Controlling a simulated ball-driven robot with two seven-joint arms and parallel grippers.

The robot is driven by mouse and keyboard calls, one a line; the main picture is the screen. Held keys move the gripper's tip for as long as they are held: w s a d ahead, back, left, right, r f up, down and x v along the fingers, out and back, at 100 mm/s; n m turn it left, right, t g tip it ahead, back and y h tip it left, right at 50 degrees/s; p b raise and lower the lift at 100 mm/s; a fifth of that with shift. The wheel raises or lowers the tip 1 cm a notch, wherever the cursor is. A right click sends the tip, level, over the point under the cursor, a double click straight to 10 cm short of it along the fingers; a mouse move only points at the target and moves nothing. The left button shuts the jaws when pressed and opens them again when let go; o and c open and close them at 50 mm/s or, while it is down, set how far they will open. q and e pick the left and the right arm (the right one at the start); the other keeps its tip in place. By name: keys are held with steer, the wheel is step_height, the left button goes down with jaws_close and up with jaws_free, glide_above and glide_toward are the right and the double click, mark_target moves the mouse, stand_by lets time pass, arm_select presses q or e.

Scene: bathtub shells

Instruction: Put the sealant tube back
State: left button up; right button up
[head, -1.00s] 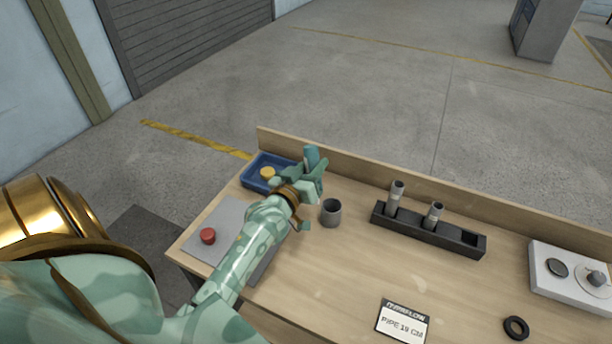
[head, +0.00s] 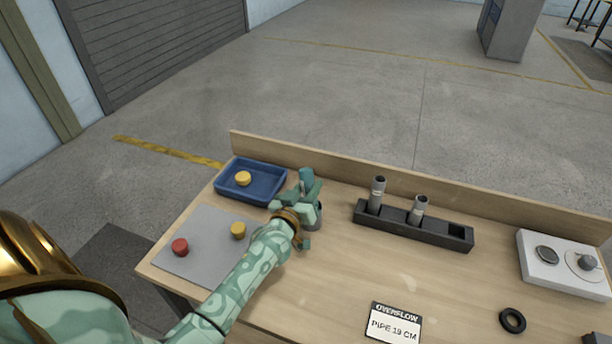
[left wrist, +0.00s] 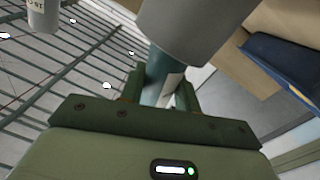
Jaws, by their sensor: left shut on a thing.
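The sealant tube (head: 306,178) looks teal and stands roughly upright in my left gripper (head: 303,204). In the left wrist view the tube (left wrist: 161,68) shows a pale label, and both fingers are shut around it. A grey cup (left wrist: 200,25) is right at the tube's far end and overlaps it in the left wrist view. In the head view the cup (head: 319,217) is mostly hidden behind my left gripper. I cannot tell how deep the tube's end is in the cup. My right gripper is not in view.
A blue tray (head: 273,191) holds a yellow disc. A black rack (head: 440,229) holds two grey pipes. A sign (head: 393,323), a black ring (head: 512,320) and a white box (head: 545,273) lie right.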

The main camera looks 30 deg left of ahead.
arm_select(q)
steer(key=shift+s+d+f, duration=0.15)
steer(key=shift+f, duration=0.3)
steer(key=shift+f, duration=0.2)
steer(key=o, duration=1)
steer(key=shift+o, duration=0.2)
